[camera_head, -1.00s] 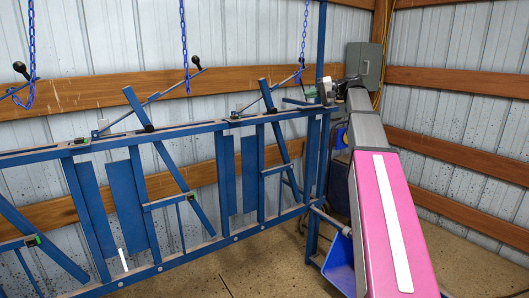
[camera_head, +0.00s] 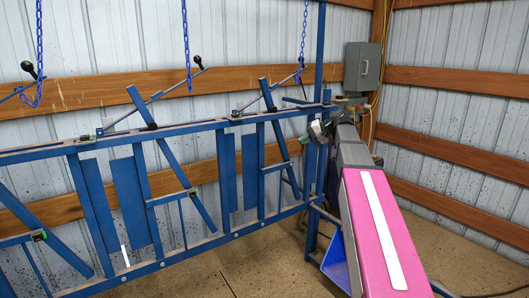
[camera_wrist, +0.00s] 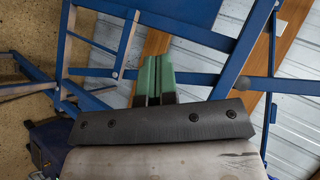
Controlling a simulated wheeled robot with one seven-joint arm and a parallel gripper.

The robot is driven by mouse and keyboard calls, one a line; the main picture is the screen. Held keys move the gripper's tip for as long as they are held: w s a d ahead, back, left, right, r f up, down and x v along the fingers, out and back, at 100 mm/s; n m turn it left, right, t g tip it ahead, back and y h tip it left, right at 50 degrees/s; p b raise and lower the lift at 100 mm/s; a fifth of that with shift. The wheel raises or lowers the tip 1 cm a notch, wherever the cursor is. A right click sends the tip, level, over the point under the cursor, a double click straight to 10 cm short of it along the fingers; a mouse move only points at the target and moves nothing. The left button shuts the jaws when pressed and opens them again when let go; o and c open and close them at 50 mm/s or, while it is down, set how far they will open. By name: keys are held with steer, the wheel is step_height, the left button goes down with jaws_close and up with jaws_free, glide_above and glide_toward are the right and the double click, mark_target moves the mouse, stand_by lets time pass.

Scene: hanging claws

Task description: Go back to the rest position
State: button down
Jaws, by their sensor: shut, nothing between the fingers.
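My gripper (camera_head: 318,130) is at the far end of my pink and grey arm, beside the right end post of the blue metal frame (camera_head: 190,128). It is small and partly dark in the head view. In the wrist view its green fingers (camera_wrist: 153,80) lie together with nothing between them. Blue bars of the frame show beyond the fingertips; I cannot tell the exact gap. My arm reaches up from the lower right of the head view and hides part of the floor and a blue bin (camera_head: 338,262).
Blue chains (camera_head: 186,40) hang above the frame, near levers with black knobs (camera_head: 197,61). A grey electrical box (camera_head: 363,66) is on the corrugated wall with wooden rails (camera_head: 455,83). Concrete floor (camera_head: 270,268) is open in front of the frame.

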steer(key=s+f+g+h, duration=0.1)
steer(key=s+f+h, duration=0.35)
steer(key=f, duration=0.85)
steer(key=s+f+g+h, duration=0.1)
steer(key=s+f, duration=0.6)
steer(key=f, duration=0.6)
steer(key=s+d+f+n+g+h, duration=0.1)
steer(key=s+f+h, duration=0.4)
steer(key=s+f, duration=0.9)
steer(key=shift+s+d+f+g, duration=0.25)
steer(key=shift+s+d+g, duration=0.15)
steer(key=shift+s+d, duration=0.25)
steer(key=shift+h, duration=0.25)
